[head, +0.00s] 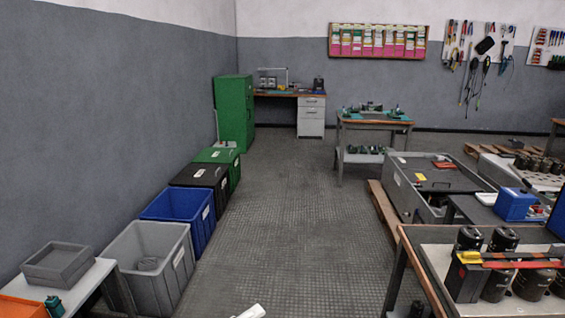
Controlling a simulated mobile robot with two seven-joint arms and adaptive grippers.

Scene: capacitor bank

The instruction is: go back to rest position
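Neither of my grippers shows in the head view. Only a small white piece, cut off by the bottom edge near the middle, is visible, and I cannot tell which part it is. The task names no object. At the lower right, several black cylindrical capacitors (532,284) stand on a workbench (438,270), with a red-and-black bar (510,264) with a yellow end lying across them.
Along the left wall stand a grey bin (128,285), a blue bin (168,222), a black bin (199,177) and a green cabinet (233,113). A large grey case (405,196) lies on a pallet at right. The floor aisle (285,215) between is clear.

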